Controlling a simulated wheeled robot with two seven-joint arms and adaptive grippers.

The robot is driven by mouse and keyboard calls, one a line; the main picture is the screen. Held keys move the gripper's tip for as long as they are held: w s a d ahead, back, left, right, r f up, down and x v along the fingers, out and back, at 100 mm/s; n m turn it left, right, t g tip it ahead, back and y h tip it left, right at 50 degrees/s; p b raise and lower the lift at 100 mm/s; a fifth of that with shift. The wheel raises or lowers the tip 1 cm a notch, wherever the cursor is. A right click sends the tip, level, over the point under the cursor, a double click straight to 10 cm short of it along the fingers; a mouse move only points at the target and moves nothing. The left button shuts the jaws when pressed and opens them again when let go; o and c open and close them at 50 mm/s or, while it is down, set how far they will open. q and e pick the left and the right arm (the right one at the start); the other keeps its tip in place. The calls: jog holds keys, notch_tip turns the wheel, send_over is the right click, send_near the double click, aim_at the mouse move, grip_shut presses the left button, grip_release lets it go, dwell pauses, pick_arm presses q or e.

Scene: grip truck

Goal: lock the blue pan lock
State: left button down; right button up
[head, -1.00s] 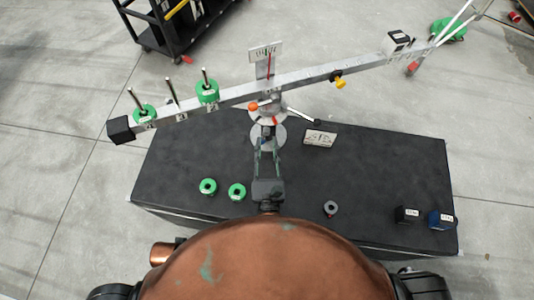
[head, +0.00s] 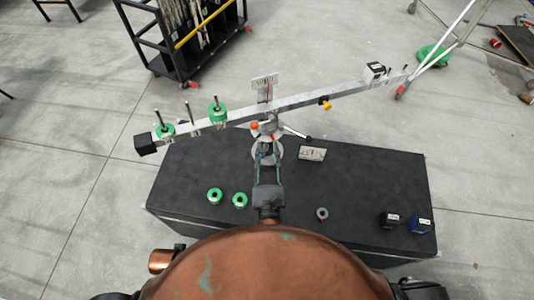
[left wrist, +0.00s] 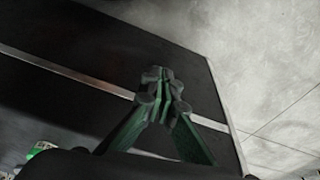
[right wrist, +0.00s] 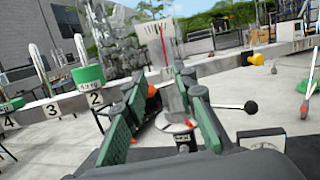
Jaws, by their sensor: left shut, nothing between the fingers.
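I cannot make out a blue pan lock for certain. The clearest blue thing is a small labelled block (head: 421,224) at the table's right end. A balance scale's silver beam (head: 295,98) slopes up to the right over its central stand. An orange knob (right wrist: 153,91) and a lever with a black ball (right wrist: 250,107) show at the stand. My right gripper (head: 267,150) is in front of the stand, with its fingers apart and seemingly empty; it also shows in the right wrist view (right wrist: 163,85). My left gripper (left wrist: 160,76) is shut and empty by the dark table; the head view hides it.
Green weights (head: 216,110) sit on the beam's left half. A black cart (head: 195,40) stands behind.

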aim_at(264, 151)
jog(key=shift+a, duration=0.1)
jog(key=shift+c, duration=0.3)
